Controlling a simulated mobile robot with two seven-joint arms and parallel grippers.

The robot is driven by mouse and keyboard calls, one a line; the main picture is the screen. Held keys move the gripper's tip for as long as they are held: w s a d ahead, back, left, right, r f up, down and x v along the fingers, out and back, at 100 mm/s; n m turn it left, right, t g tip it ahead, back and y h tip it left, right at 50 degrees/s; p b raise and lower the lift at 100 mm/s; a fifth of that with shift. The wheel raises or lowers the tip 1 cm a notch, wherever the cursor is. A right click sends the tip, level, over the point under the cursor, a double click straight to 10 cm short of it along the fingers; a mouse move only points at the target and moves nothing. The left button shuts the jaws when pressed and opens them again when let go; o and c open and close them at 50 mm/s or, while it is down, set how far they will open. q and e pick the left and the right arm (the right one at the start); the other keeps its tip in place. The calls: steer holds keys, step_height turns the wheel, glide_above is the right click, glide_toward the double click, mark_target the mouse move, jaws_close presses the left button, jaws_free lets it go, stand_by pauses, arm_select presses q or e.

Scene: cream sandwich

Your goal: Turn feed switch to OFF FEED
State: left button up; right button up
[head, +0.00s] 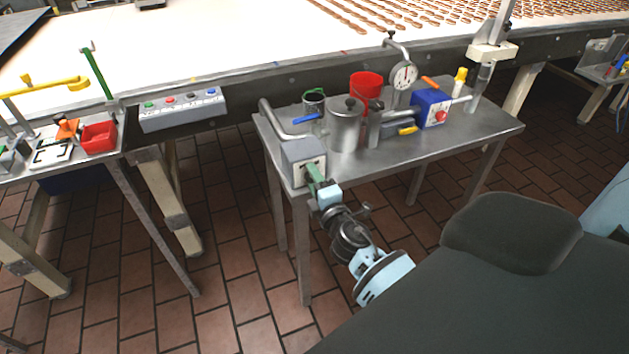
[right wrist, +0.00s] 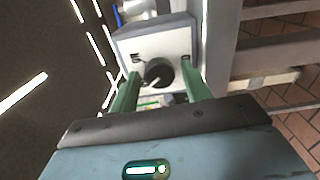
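The feed switch is a grey box (head: 304,152) at the left front corner of the small steel table. In the right wrist view its pale face plate (right wrist: 152,42) carries a round black knob (right wrist: 158,72). Small dark marks sit to either side above the knob, too small to read. My right gripper (head: 313,174) is at the front of the box. Its green fingers stand apart on either side of the knob, with a gap visible on each side, so it is open. The knob is hidden in the head view. My left gripper is not in view.
Behind the box on the steel table (head: 470,128) stand a bent pipe (head: 285,122), a steel canister (head: 344,128), a red bucket (head: 366,86), a dial gauge (head: 403,76) and a blue box (head: 431,107). A button panel (head: 182,108) is on the conveyor's side. Tiled floor lies in front.

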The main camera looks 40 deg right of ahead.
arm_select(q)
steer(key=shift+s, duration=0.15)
arm_select(e)
steer(key=shift+o, duration=0.4)
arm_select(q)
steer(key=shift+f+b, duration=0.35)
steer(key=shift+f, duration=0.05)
arm_select(e)
steer(key=v, duration=0.7)
steer(key=shift+s, duration=0.4)
steer(key=shift+a, duration=0.15)
